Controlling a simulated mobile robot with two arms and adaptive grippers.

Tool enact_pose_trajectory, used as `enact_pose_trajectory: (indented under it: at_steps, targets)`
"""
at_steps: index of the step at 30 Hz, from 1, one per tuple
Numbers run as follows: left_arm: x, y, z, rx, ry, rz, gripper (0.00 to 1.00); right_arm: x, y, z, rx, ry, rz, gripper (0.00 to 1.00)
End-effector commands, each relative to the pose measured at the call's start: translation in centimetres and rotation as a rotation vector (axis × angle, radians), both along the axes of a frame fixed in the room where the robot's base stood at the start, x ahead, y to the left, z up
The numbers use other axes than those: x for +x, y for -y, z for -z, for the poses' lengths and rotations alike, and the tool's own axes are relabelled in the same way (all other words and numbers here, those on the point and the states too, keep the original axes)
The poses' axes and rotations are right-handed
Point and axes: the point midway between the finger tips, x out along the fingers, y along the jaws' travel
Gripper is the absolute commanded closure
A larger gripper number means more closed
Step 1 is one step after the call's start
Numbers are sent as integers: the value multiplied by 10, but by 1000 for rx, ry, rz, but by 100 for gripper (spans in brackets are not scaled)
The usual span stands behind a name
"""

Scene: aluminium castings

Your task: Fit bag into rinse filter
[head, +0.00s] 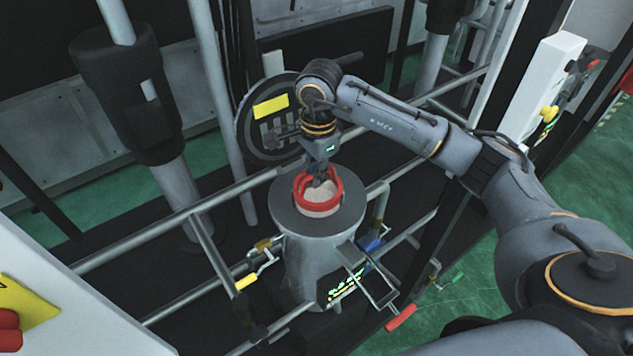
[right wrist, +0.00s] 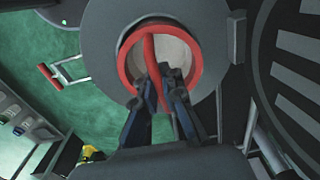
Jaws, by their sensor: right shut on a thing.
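The rinse filter is a grey upright cylinder (head: 312,262) with a wide flat top flange (head: 283,209), in the middle of the head view. The bag, pale with a red ring and red handle (head: 336,187), is at the filter's round mouth. In the right wrist view the bag's red ring (right wrist: 196,72) appears roughly centred on the flange (right wrist: 100,45). I cannot tell whether it is seated or slightly above. My right gripper (head: 319,181) is above the ring, shut on the red handle; its fingers (right wrist: 160,75) point into the ring. The bag's lower part is hidden. My left gripper is out of view.
The filter's round dark lid (head: 265,118) with a yellow label stands open behind the mouth. Grey pipes and rails (head: 165,235) surround the filter. A red-ended handle (head: 400,318) sticks out at the front right. A white panel (head: 548,85) stands at the right.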

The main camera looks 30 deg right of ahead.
Motion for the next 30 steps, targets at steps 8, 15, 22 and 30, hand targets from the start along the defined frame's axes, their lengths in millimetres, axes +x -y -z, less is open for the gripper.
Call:
enact_pose_trajectory:
  at_steps: [8, 15, 22, 30]
  targets:
    - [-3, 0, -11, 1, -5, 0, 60, -1, 0, 32, 0, -3, 0, 100]
    - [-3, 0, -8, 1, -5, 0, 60, 0, 0, 34, 0, -1, -1, 100]
    - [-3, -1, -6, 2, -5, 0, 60, -1, 0, 35, 0, -2, -1, 69]
    - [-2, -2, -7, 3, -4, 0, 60, -1, 0, 35, 0, -2, 0, 69]
